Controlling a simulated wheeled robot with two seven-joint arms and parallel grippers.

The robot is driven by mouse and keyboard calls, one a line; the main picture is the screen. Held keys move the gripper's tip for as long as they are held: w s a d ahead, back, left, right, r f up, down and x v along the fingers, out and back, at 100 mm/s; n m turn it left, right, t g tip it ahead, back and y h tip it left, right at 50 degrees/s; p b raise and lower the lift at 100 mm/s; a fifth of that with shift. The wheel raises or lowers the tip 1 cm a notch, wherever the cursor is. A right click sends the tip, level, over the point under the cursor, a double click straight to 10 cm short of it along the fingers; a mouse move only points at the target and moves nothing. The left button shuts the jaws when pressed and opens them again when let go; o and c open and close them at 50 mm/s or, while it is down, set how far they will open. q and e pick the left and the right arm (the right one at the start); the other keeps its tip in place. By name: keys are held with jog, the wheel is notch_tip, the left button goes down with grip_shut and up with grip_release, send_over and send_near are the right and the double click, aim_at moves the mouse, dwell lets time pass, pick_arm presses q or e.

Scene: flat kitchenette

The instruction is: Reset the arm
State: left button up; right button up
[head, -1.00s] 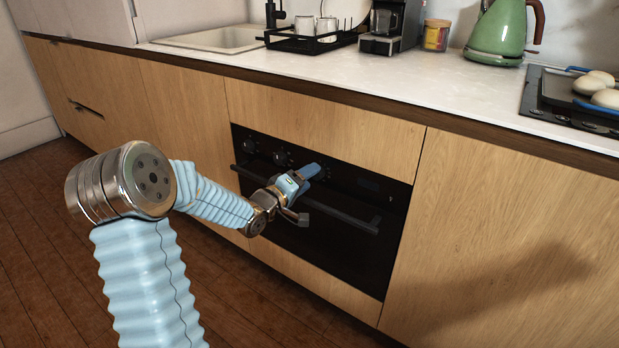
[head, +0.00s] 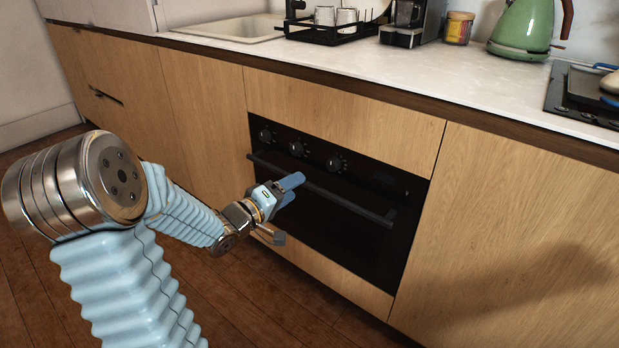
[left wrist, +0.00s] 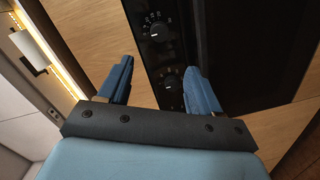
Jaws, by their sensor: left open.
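My left arm comes in from the left in the head view, in light blue ribbed sleeves. Its gripper (head: 291,190) is in front of the left part of the black oven (head: 360,215) and appears apart from it. In the left wrist view the two blue fingers (left wrist: 160,85) are spread apart with nothing between them. Oven knobs (left wrist: 160,30) show beyond the fingers there. The oven door is shut, and its long handle (head: 350,203) is to the right of the gripper. My right gripper is not in view.
A pale counter (head: 440,75) runs above the wooden cabinets. On it are a sink (head: 225,28), a black dish rack (head: 325,32), a coffee maker (head: 408,25), a green kettle (head: 525,30) and a hob (head: 590,105). Wooden floor (head: 40,280) lies open at the left.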

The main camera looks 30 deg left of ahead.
pick_arm(q)
jog(key=d+f+m+g, duration=0.1)
jog(key=d+f+g, duration=0.2)
jog(key=d+f, duration=0.35)
jog(key=d+f+m+g+h, duration=0.15)
jog(key=d+f, duration=0.25)
jog(key=f, duration=0.6)
jog(key=d+f+m+g, duration=0.1)
jog(key=d+f+g, duration=0.2)
jog(key=d+f, duration=0.35)
jog(key=s+d+f+m+g, duration=0.6)
jog(key=s+d+f+g, duration=0.3)
jog(key=s, duration=0.8)
jog(key=d+f, duration=0.3)
jog(key=f, duration=0.2)
jog(key=shift+f+m+h, duration=0.3)
jog(key=shift+m+h, duration=0.05)
jog(key=shift+c, duration=0.3)
